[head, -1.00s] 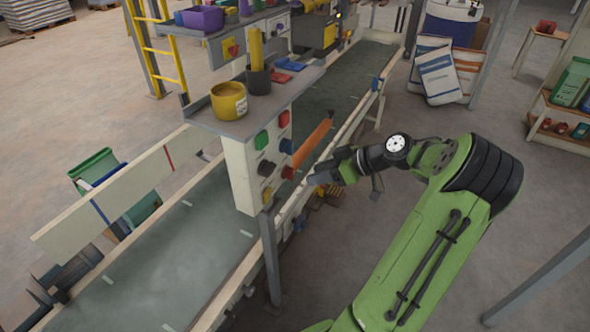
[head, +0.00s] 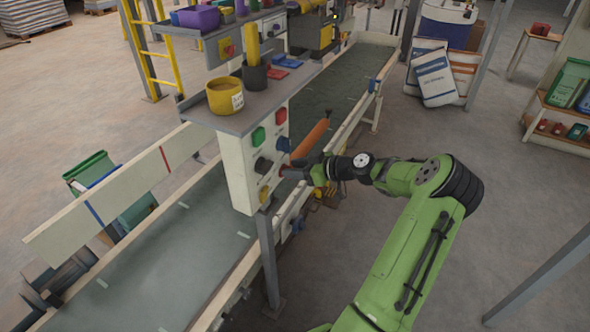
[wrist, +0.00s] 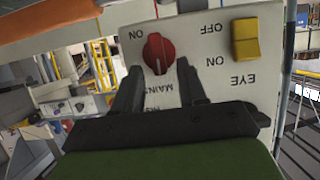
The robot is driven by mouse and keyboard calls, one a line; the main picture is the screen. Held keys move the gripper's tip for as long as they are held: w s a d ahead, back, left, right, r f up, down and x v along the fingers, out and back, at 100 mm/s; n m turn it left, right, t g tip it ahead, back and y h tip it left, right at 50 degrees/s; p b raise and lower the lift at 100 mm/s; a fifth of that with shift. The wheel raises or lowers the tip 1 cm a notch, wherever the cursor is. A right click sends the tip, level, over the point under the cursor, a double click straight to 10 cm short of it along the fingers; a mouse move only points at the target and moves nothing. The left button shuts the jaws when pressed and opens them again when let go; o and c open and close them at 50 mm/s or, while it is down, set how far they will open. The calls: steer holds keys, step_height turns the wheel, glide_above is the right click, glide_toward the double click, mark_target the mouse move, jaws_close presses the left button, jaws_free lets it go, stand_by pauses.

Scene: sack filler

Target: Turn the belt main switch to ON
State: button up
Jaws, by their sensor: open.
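The red rotary switch (wrist: 158,53) sits on the cream panel (wrist: 198,70), with an upside-down "ON" to its upper left and "MAIN" lettering below, partly behind a finger. Its grip bar stands close to upright in the wrist view. My gripper (wrist: 160,78) is open and empty, its two dark fingers pointing at the panel just below the switch in the picture, one on each side of the lettering. Whether they touch the panel cannot be told. In the head view my gripper (head: 290,170) is at the panel's right side and largely hides this switch.
A yellow switch (wrist: 245,39) marked "EYE" is close by on the panel. Green (head: 258,136), red (head: 281,116), blue (head: 283,144) and black (head: 262,165) controls are nearby.

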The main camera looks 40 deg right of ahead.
steer(key=shift+w+a, duration=0.1)
steer(key=shift+w, duration=0.05)
jaws_close()
